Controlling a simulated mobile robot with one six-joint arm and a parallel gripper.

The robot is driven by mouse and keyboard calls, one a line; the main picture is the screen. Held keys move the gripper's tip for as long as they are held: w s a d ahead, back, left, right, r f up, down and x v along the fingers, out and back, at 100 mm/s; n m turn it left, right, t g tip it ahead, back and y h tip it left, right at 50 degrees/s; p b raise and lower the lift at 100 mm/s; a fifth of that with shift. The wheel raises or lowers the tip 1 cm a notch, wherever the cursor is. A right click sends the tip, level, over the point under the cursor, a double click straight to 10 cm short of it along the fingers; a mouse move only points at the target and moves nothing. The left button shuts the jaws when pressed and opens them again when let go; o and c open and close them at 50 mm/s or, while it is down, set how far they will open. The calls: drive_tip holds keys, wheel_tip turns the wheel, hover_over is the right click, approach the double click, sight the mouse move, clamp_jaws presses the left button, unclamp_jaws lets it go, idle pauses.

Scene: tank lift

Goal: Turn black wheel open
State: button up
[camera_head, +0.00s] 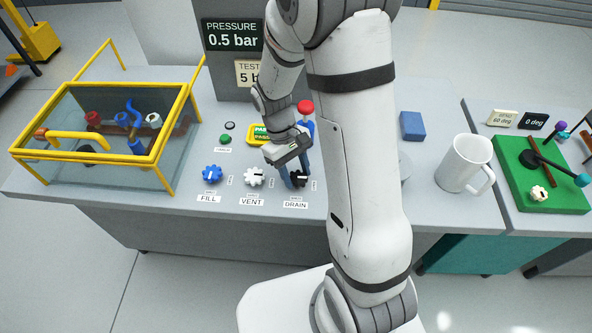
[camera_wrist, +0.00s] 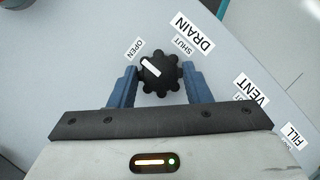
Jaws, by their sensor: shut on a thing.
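The black wheel (camera_wrist: 162,82) is a lobed knob with a white pointer mark, at the DRAIN label (camera_head: 296,204) on the bench. In the wrist view its white mark points up and left, toward the small OPEN label (camera_wrist: 133,49); the SHUT label (camera_wrist: 182,45) is to the upper right. My gripper (camera_wrist: 158,88) has its blue fingers on both sides of the wheel and is shut on it. In the head view the wheel (camera_head: 299,178) is partly hidden by the fingers.
The white VENT wheel (camera_head: 254,177) and blue FILL wheel (camera_head: 212,174) stand to the left. A red knob (camera_head: 306,107) stands behind my gripper. The pressure sign (camera_head: 233,36) reads 0.5 bar. A yellow-framed tank (camera_head: 165,170) is at the left, a white mug (camera_head: 462,165) at the right.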

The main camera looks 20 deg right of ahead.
idle(0.4)
drive_tip(key=o, duration=1)
drive_tip(key=shift+r, duration=0.1)
drive_tip(key=v, duration=0.7)
drive_tip(key=shift+w+r, duration=0.15)
drive_tip(key=shift+r, duration=0.2)
wheel_tip(320, 180, up, 7)
drive_tip(key=m+t+y, duration=0.1)
drive_tip(key=m+t, duration=0.1)
drive_tip(key=t, duration=0.1)
hover_over(301, 183)
drive_tip(key=s+d+r+m+t+y, duration=0.1)
drive_tip(key=s+r+m+t, duration=0.2)
drive_tip(key=s, duration=0.4)
drive_tip(key=shift+d+r+t, duration=0.2)
drive_tip(key=shift+r+t, duration=0.2)
drive_tip(key=shift+r, duration=0.05)
